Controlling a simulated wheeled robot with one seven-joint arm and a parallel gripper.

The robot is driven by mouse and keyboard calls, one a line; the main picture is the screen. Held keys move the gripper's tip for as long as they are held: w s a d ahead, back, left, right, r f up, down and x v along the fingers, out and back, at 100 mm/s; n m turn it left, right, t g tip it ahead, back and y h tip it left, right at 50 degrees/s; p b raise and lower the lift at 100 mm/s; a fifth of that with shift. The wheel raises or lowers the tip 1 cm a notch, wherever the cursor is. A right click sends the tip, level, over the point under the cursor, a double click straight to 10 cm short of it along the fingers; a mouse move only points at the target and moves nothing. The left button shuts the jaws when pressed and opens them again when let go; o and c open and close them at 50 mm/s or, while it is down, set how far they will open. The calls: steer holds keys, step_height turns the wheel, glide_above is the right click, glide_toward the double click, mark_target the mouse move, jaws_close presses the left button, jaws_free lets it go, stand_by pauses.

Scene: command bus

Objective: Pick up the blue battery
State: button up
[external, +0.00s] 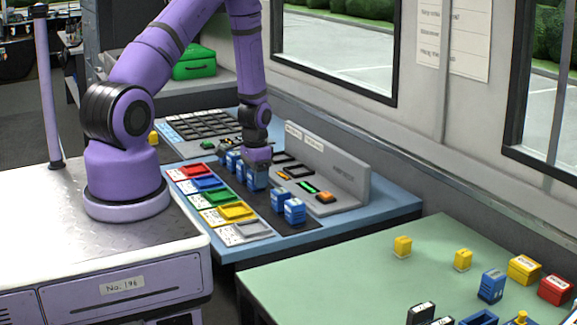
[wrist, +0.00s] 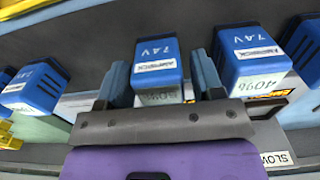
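Several blue batteries stand in a row on a dark strip of the blue bench. One blue battery (external: 257,180) is directly under my gripper (external: 257,162). In the wrist view this battery (wrist: 157,62), marked 7.4V with a white label, stands between the two fingers of my gripper (wrist: 160,72). A gap shows on each side of it, so the fingers are open and not closed on it. Another blue battery (wrist: 248,55) stands just right of the right finger. Two more, the nearer one (external: 294,211) and its neighbour (external: 280,199), stand toward the front right.
Coloured trays (external: 220,198) line the bench's left side. A grey panel (external: 335,175) stands behind the batteries at the right. A green table (external: 340,270) at the front right holds yellow, blue and red blocks. A green case (external: 194,65) sits at the back.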

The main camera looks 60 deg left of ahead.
steer(key=c, duration=0.8)
steer(key=shift+r, duration=0.1)
step_height(320, 180, up, 10)
steer(key=shift+f, duration=0.1)
